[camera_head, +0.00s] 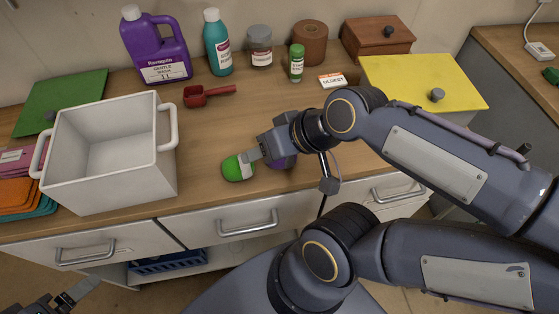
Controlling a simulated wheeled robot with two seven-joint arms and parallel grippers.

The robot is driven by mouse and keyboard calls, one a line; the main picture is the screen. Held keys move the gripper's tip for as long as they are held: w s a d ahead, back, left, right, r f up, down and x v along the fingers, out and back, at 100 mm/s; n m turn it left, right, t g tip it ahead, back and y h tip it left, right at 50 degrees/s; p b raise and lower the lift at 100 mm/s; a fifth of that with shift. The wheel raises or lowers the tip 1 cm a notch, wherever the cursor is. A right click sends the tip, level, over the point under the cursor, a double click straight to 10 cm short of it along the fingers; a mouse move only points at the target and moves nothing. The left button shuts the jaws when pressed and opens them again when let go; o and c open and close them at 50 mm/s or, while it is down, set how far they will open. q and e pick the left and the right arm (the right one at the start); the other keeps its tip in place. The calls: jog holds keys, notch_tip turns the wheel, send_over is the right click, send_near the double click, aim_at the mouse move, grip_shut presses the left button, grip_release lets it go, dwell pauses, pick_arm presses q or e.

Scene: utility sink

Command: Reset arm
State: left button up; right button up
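My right arm comes in from the right, and its gripper (254,156) is low over the wooden counter. A rounded green and white object (236,169) lies at its fingertip, touching or nearly touching it. My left gripper (75,294) shows only in part at the bottom left corner, below the counter front and away from the objects. Its opening is unclear.
A white bin (113,187) stands at left on the counter (207,135). A purple bottle (157,52), teal bottle (217,45), jars and wooden box (377,37) line the back. A yellow board (420,82) is at right.

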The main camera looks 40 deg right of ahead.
jog(key=s+f, duration=0.1)
jog(key=s+f+g, duration=0.1)
jog(key=s, duration=0.1)
jog(key=shift+s+d, duration=0.15)
jog(key=shift+d, duration=0.05)
notch_tip(320, 180, up, 3)
jog(key=p, duration=0.3)
